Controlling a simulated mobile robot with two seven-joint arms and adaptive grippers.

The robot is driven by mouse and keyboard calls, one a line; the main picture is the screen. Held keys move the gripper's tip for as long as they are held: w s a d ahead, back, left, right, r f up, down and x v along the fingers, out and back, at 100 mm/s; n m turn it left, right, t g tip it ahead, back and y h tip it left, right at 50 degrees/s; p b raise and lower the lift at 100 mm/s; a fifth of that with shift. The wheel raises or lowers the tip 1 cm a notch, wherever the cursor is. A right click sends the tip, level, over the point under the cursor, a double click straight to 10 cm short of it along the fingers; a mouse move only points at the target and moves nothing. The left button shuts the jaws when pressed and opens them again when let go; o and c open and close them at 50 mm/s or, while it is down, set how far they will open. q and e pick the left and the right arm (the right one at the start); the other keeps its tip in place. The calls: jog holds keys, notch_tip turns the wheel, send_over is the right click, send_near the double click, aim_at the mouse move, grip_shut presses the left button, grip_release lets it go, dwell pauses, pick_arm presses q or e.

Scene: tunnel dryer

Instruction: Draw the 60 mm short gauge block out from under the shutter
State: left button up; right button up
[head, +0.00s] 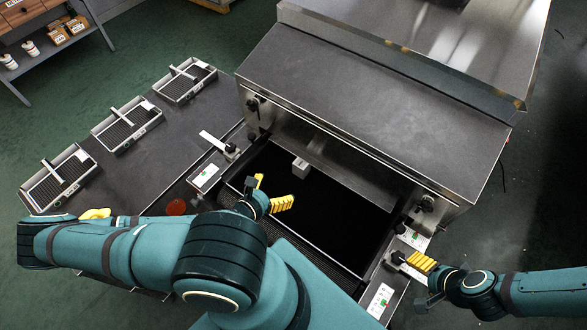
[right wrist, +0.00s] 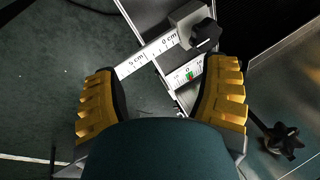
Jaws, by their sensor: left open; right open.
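A small light-grey block (head: 300,166), which looks like the gauge block, stands at the lower edge of the shutter (head: 335,160) at the dark opening. I cannot read its length or tell whether it touches the shutter. My left gripper (head: 271,190) is open and empty over the opening, a little below and left of the block in the picture, apart from it. My right gripper (head: 413,278) is open beside the opening's right side. In the right wrist view its yellow fingers (right wrist: 160,75) stand either side of a white scale (right wrist: 148,55) with a black knob (right wrist: 204,36).
A second white scale (head: 213,141) with a knob is left of the opening. The steel dryer housing (head: 375,100) rises behind the opening. An orange-red disc (head: 176,207) lies near my left arm.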

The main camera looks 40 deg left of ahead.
aim_at(298, 170)
pick_arm(q)
jog(key=shift+w+a, duration=0.15)
jog(key=shift+a, duration=0.05)
jog(key=shift+w+f+b, duration=0.1)
jog(key=shift+w+b, duration=0.1)
jog(key=shift+b, duration=0.15)
jog(key=shift+b+x, duration=0.85)
jog(key=shift+x, duration=0.2)
jog(key=p+x, duration=0.1)
jog(key=x, duration=0.9)
jog(key=shift+w+a+f, duration=0.1)
jog(key=shift+w+a, duration=0.05)
jog(key=shift+w, duration=0.25)
jog(key=c, duration=1.4)
jog(key=shift+s, duration=0.1)
jog(key=shift+s, duration=0.65)
